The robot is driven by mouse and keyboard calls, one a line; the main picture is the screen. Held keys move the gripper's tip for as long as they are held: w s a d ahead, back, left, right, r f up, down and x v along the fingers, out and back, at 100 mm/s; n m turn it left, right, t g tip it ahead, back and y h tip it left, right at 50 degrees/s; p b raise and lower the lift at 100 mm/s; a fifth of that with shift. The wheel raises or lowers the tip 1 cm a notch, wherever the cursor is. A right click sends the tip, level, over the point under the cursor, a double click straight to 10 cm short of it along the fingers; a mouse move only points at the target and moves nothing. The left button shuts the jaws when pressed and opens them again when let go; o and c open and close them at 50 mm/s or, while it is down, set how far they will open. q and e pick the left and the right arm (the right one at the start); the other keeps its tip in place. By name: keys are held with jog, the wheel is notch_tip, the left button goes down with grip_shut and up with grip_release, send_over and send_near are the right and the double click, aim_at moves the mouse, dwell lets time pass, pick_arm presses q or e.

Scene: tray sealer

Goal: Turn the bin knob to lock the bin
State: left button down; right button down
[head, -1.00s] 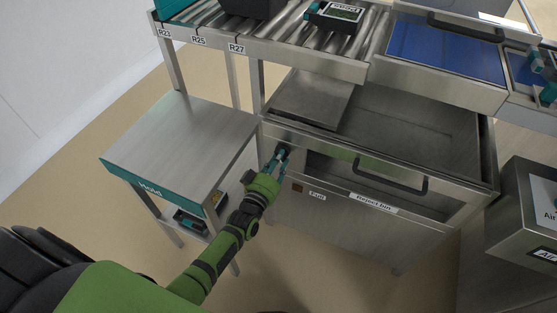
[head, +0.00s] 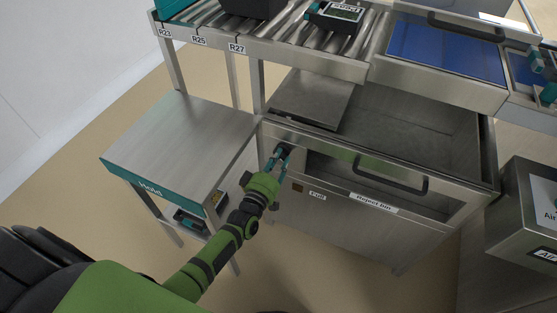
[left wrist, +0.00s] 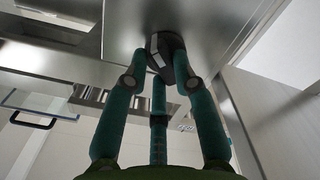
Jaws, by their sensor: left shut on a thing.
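The bin knob (left wrist: 168,55) is a dark faceted knob with a pale mark on the panel in the left wrist view. In the head view the knob (head: 284,150) shows only partly, at the upper left of the bin front. My left gripper (head: 280,158) reaches it from the front. Its teal fingers (left wrist: 155,75) are closed around the knob, with one finger behind in the middle. The reject bin (head: 373,220) is a steel cabinet with a dark handle and a "Reject bin" label. My right gripper is out of view.
The side table (head: 185,135) marked "Hold" stands close on the left of my left arm. The roller conveyor (head: 290,45) runs above the bin. A steel box (head: 525,215) stands at the right. The floor in front of the bin is clear.

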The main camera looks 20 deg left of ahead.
pick_arm(q)
jog(key=shift+r, duration=0.1)
jog(key=c, duration=1)
grip_release()
jog(key=shift+s, duration=0.3)
jog(key=s, duration=1.1)
jog(key=shift+s+a, duration=0.15)
jog(key=shift+a, duration=0.05)
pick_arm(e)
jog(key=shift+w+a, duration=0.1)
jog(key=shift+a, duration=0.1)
